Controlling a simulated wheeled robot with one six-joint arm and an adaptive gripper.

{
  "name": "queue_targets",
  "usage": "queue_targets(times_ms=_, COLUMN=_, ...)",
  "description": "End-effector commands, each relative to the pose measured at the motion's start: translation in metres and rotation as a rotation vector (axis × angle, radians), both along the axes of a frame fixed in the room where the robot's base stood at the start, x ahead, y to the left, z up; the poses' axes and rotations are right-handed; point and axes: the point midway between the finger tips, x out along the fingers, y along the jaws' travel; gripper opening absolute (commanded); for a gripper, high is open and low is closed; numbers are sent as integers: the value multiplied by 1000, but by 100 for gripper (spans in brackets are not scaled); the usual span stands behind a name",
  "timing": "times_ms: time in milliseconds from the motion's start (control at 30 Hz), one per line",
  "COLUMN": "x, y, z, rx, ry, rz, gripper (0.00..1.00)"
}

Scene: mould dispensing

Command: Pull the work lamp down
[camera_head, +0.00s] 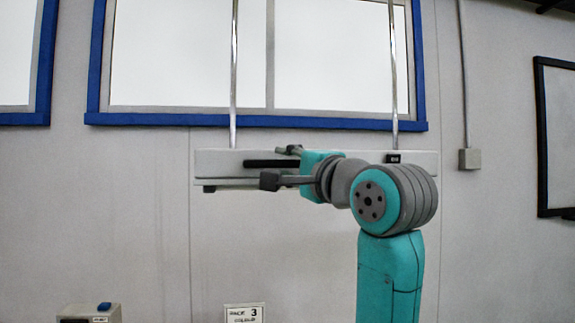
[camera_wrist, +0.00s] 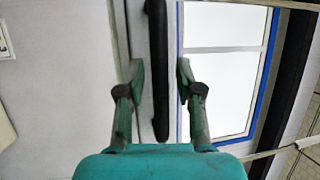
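The work lamp (camera_head: 220,163) is a long pale bar hanging level from two thin metal rods in front of the window. A black bar handle (camera_head: 262,164) runs along its front; it also shows in the wrist view (camera_wrist: 158,60). My gripper (camera_head: 281,166) is at the handle's right part, with one finger above it and one below. In the wrist view my gripper (camera_wrist: 160,78) is open, with the handle between the fingers and visible gaps on both sides. My gripper and arm hide part of the lamp's right half.
A blue-framed window (camera_head: 190,60) is behind the rods. A wall box (camera_head: 469,158) and a dark-framed board (camera_head: 556,135) are at the right. Below are a small sign (camera_head: 244,313) and a box with a blue top piece (camera_head: 90,313). The wall area under the lamp looks clear.

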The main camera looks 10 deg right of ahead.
Motion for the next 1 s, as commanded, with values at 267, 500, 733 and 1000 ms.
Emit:
queue_targets(times_ms=267, x=0, y=0, z=0, rx=0, ry=1, rz=0, gripper=0)
queue_targets(times_ms=500, x=0, y=0, z=-7, rx=0, ry=3, rz=0, gripper=0)
queue_targets(times_ms=733, x=1, y=0, z=-42, rx=-1, ry=7, rz=0, gripper=0)
queue_targets(times_ms=1000, x=1, y=0, z=-118, rx=-2, ry=10, rz=0, gripper=0)
